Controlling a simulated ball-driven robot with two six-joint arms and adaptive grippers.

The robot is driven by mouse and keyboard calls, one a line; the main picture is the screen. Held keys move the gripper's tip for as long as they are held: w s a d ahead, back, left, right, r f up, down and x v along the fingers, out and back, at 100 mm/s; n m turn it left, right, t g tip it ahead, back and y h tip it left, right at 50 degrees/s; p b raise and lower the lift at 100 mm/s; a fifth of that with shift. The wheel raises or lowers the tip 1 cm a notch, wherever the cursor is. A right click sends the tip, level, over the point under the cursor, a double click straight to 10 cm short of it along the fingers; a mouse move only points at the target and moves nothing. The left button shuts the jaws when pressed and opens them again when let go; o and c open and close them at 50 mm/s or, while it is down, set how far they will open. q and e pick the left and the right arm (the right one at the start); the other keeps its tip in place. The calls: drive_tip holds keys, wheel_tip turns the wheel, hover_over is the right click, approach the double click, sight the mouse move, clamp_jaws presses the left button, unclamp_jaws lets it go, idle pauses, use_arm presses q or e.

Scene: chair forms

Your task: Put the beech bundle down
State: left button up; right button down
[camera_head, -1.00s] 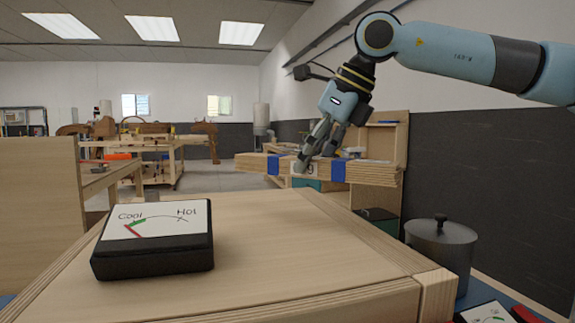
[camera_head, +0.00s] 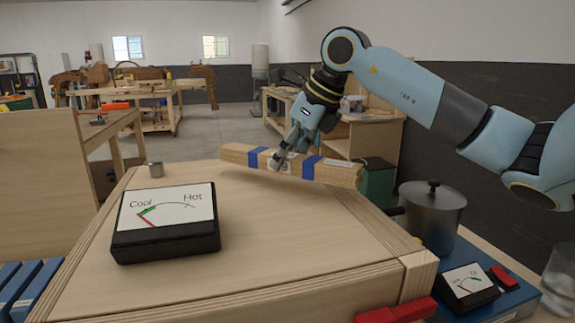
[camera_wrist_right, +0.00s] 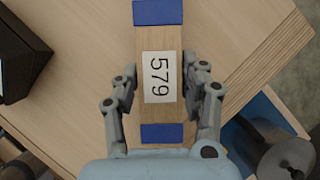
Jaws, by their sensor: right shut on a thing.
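The beech bundle (camera_head: 334,172) is a long pale wood bar with two blue bands and a white label. My right gripper (camera_head: 281,163) is shut on its middle, around the label. The bundle is over the far right part of the pale wooden box top (camera_head: 270,230); I cannot tell whether it touches. In the right wrist view the bundle (camera_wrist_right: 159,117) lies between the two fingers (camera_wrist_right: 163,92), with the label reading 579. My left gripper is not in view.
A lidded metal pot (camera_head: 432,215) and a smaller gauge (camera_head: 468,284) stand at the right. The middle of the top is clear.

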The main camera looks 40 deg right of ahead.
sight(288, 170)
drive_tip(key=shift+f+p, duration=0.35)
drive_tip(key=shift+f, duration=1.2)
drive_tip(key=shift+f, duration=0.15)
drive_tip(key=c, duration=0.7)
unclamp_jaws()
